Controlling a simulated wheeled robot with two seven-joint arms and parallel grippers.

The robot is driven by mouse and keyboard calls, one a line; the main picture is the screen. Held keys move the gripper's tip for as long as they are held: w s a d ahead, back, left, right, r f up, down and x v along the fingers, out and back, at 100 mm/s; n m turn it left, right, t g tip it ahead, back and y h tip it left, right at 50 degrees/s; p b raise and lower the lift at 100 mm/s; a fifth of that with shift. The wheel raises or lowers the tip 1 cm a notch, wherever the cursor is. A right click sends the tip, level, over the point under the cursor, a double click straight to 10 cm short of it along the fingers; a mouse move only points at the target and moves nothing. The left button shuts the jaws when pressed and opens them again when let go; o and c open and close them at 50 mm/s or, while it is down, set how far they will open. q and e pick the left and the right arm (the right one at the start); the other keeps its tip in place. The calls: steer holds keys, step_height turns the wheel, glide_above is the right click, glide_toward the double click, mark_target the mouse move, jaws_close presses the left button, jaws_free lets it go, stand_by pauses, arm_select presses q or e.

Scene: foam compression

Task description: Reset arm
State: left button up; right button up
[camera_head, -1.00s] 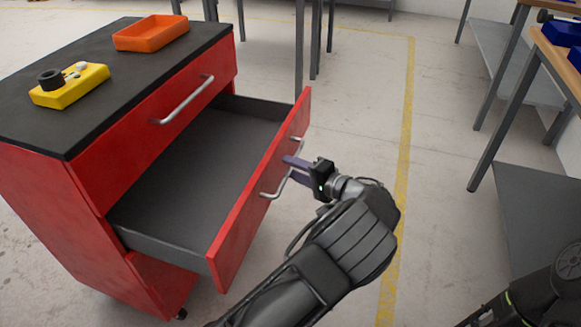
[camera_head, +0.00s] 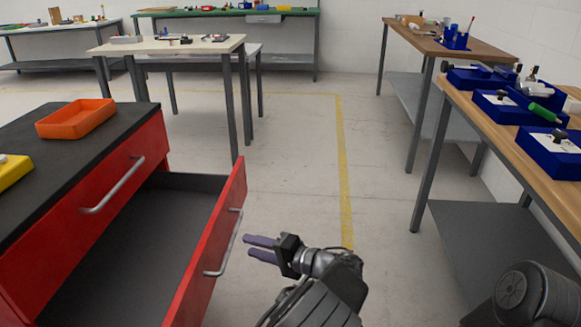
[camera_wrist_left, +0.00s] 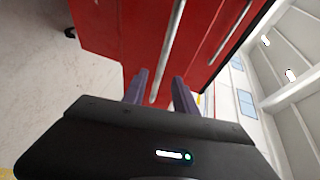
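My left gripper (camera_head: 262,249) is open and empty, just to the right of the open drawer's handle (camera_head: 224,243). Its two purple fingers point left toward the red drawer front (camera_head: 213,254), apart from the handle in the head view. In the left wrist view, the two fingers (camera_wrist_left: 159,90) show with a gap between them, and the handle bar (camera_wrist_left: 167,50) and red drawer front (camera_wrist_left: 100,30) lie beyond. My right arm shows only in part at the bottom right of the head view; its gripper is out of view.
The red cabinet's black top (camera_head: 85,140) holds an orange tray (camera_head: 76,119) and a yellow box (camera_head: 14,172). Its drawer (camera_head: 125,240) stands open and looks empty. A wooden workbench (camera_head: 510,125) with blue boxes (camera_head: 550,150) is at right. Floor between is clear.

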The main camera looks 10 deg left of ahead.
arm_select(q)
steer(key=s+a+f+g+h, duration=0.2)
steer(key=s+f, duration=0.1)
steer(key=f, duration=0.3)
steer(key=s+a+f+m+g+h, duration=0.1)
steer(key=s+a+f, duration=0.1)
steer(key=s+f, duration=0.35)
steer(key=s+a+f+g+h, duration=0.1)
steer(key=a+f+g+h, duration=0.1)
steer(key=f, duration=0.6)
steer(key=s+d+f+g+h, duration=0.25)
steer(key=s+f+h, duration=0.25)
steer(key=s+f, duration=0.45)
steer(key=s+d+f+n+h, duration=0.35)
steer(key=s+d+h, duration=0.45)
steer(key=s+d, duration=0.5)
step_height(320, 180, up, 21)
steer(key=s+n+t+h+p, duration=0.1)
steer(key=s+n+t+p, duration=0.1)
steer(key=p, duration=1.5)
steer(key=shift+n, duration=0.35)
steer(key=shift+s+d, duration=0.1)
